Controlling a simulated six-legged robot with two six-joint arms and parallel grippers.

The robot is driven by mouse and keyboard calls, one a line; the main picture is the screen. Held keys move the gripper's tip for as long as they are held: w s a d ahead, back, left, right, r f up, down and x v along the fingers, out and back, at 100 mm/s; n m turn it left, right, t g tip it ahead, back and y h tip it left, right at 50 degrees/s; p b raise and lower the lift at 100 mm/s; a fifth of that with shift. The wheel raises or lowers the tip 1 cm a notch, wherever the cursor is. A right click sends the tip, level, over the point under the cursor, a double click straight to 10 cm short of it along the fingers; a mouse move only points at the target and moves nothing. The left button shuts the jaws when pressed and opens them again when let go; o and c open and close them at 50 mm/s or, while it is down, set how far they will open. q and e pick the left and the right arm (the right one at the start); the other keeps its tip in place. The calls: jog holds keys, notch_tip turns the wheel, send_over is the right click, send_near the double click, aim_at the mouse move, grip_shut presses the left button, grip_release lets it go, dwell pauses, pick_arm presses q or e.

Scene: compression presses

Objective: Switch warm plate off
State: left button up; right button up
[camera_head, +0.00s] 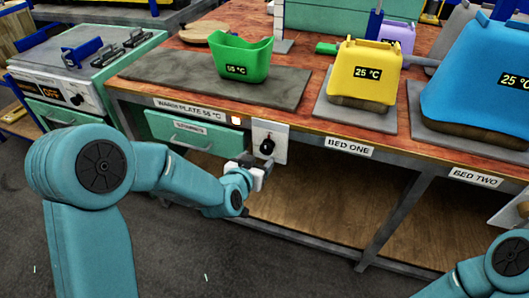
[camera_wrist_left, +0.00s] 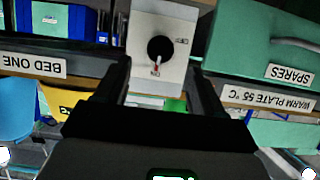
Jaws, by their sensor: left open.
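The warm plate (camera_head: 150,68) is a dark grey slab on the bench. Below its front edge, a pale switch panel (camera_head: 283,136) carries a round black knob (camera_head: 267,146). A small orange light (camera_head: 236,120) glows to the left of the panel. My left gripper (camera_head: 250,161) is open in front of the panel, below and left of the knob. My right gripper is not in view.
A green tub (camera_head: 240,62) stands on the warm plate. A yellow cover (camera_head: 365,75) and a blue cover (camera_head: 478,90) stand on beds to the right. A teal drawer (camera_head: 185,133) sits left of the switch panel. The bench shelf below is open.

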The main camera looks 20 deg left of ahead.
aim_at(265, 150)
pick_arm(q)
jog(key=x, duration=0.7)
jog(key=shift+w+f, duration=0.1)
jog(key=shift+w, duration=0.1)
jog(key=shift+c, duration=0.4)
jog(key=shift+b, duration=0.3)
jog(key=c, duration=1)
